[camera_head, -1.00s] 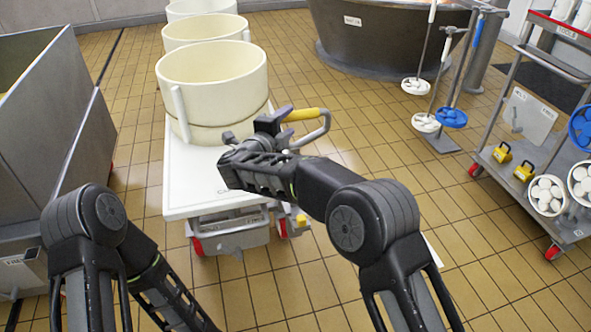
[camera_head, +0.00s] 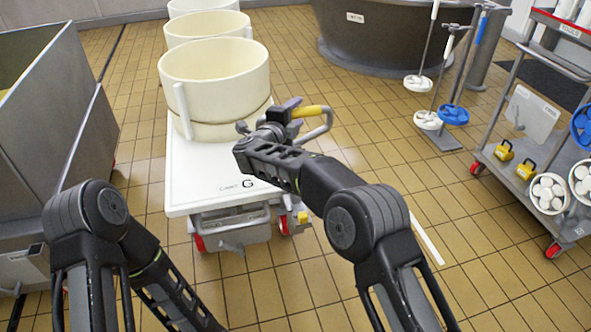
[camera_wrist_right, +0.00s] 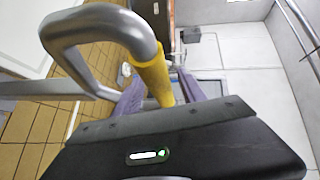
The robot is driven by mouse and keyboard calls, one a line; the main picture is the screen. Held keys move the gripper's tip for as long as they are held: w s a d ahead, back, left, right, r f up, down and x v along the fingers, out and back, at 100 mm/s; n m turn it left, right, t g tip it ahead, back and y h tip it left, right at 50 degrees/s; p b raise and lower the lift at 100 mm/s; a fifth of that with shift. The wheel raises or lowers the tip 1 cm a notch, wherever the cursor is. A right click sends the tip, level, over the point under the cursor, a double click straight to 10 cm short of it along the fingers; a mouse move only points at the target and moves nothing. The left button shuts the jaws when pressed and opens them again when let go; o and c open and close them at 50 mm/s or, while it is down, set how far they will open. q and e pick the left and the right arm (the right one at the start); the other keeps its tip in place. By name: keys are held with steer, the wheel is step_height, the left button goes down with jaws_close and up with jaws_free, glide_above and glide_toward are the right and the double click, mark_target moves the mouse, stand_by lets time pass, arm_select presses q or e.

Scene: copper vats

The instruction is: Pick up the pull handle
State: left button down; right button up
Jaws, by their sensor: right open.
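The pull handle (camera_head: 309,112) has a yellow grip on a bent grey bar and shows just past my right gripper, near the front vat. In the right wrist view the yellow grip (camera_wrist_right: 154,76) runs between the two purplish fingers, and the grey bar bends over to the left. My right gripper (camera_head: 287,112) is open, its fingers on either side of the grip in the wrist view (camera_wrist_right: 162,92). Whether the fingers touch it I cannot tell. My left arm shows at the left of the head view, but its gripper is out of view.
A white cart (camera_head: 205,180) marked G carries cream vats (camera_head: 213,75). A grey metal bin (camera_head: 60,110) stands at left. A dark vat (camera_head: 390,45), a stand of long tools (camera_head: 440,142) and a tool trolley (camera_head: 525,150) are at right. Tiled floor between is clear.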

steer(key=shift+x, duration=1.55)
steer(key=shift+c, duration=0.2)
jaws_close()
steer(key=shift+r, duration=0.2)
stand_by(0.3)
